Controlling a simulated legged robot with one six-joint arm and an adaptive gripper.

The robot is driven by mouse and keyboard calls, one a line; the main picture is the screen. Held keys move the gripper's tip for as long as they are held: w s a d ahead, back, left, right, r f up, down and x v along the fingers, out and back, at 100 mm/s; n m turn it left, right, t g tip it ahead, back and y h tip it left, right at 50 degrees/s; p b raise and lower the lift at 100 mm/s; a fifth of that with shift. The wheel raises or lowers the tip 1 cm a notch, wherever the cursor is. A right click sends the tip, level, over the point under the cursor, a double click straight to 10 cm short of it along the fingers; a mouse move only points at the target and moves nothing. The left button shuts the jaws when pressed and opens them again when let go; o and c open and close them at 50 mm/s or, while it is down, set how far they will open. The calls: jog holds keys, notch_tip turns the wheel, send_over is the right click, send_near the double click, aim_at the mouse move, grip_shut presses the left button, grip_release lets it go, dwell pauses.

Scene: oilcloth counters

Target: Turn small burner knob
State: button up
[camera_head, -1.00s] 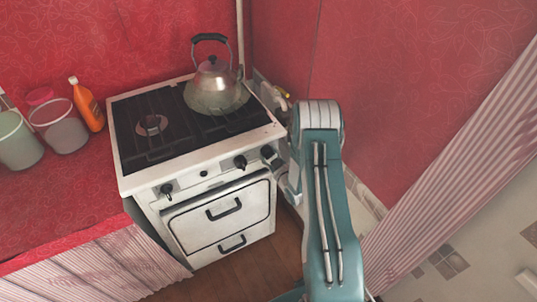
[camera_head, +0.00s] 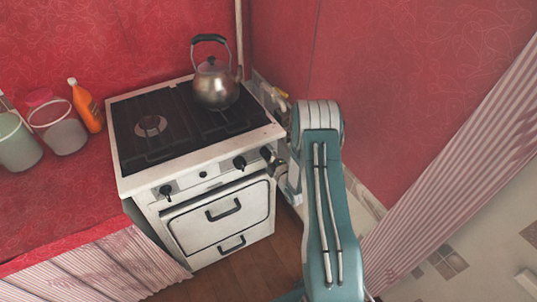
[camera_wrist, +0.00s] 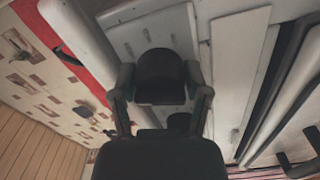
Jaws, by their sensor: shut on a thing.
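The white stove (camera_head: 190,176) has several dark knobs along its front panel. The rightmost knob (camera_head: 265,153) is partly hidden by my gripper (camera_head: 274,162), which is at the stove's front right corner. In the wrist view my gripper (camera_wrist: 160,88) has its two fingers on either side of a dark rounded knob (camera_wrist: 160,75) and is shut on it. The knob's pointer direction cannot be made out. A second dark round part (camera_wrist: 180,122) shows just below it in the wrist view.
A kettle (camera_head: 216,88) stands on the back right of the cooktop (camera_head: 150,145). An orange bottle (camera_head: 87,106) and plastic tubs (camera_head: 57,126) stand on the red counter at left. The red wall (camera_head: 390,100) is close on the right of my arm.

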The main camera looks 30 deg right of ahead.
jog(key=shift+a+n, duration=0.1)
jog(key=shift+n, duration=1.3)
jog(key=shift+f, duration=0.1)
jog(key=o, duration=1.1)
jog(key=shift+w+a, duration=0.1)
jog(key=shift+o, duration=0.2)
jog(key=shift+s+d, duration=0.2)
jog(key=shift+s, duration=0.25)
jog(key=s, duration=1.1)
